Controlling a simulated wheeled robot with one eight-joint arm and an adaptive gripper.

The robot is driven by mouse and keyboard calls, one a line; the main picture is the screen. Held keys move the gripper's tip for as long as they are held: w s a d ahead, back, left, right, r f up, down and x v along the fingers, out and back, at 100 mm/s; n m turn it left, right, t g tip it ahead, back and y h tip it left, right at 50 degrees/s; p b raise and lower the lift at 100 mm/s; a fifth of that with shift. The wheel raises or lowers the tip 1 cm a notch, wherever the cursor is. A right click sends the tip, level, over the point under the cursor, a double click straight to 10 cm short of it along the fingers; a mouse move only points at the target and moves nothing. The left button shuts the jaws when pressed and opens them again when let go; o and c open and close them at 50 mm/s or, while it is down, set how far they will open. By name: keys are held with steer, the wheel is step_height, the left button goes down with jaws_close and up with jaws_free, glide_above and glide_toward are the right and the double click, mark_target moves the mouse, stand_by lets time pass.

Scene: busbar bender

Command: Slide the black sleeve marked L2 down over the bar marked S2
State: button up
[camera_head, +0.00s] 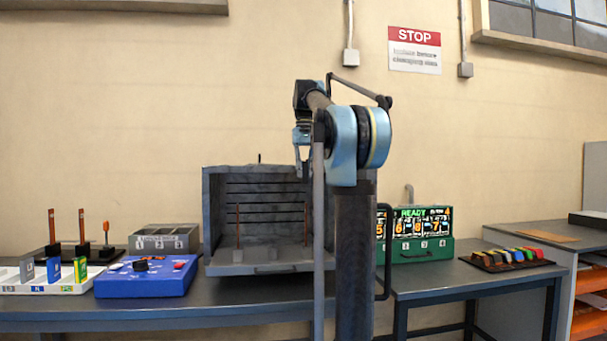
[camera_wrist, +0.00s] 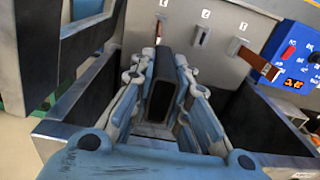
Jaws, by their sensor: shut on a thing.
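My gripper (camera_wrist: 160,85) is shut on a black sleeve (camera_wrist: 161,98), whose open end faces the wrist camera. Its L2 mark is not visible. In the head view my gripper (camera_head: 302,165) hangs above the right side of a grey open-fronted cabinet (camera_head: 212,220). Two thin copper bars stand upright in this cabinet, a left one (camera_head: 238,226) and a right one (camera_head: 306,222). In the wrist view one copper bar (camera_wrist: 158,31) shows just beyond the sleeve and another (camera_wrist: 259,64) to the right. I cannot read which is S2. The sleeve appears apart from both.
A blue control box (camera_head: 146,277) stands left of the cabinet, beside a grey bin (camera_head: 163,238) and a white tray (camera_head: 65,286). A green-cased display (camera_head: 423,249) stands to the right. The cabinet walls stand close around my gripper.

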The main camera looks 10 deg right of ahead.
mark_target(306, 178)
steer(key=shift+d, duration=0.35)
steer(key=shift+f, duration=0.5)
steer(key=shift+a+f, duration=0.1)
steer(key=shift+f, duration=5.05)
steer(key=shift+f, duration=0.1)
steer(key=o, duration=0.9)
steer(key=shift+c, duration=0.2)
steer(key=o, duration=0.5)
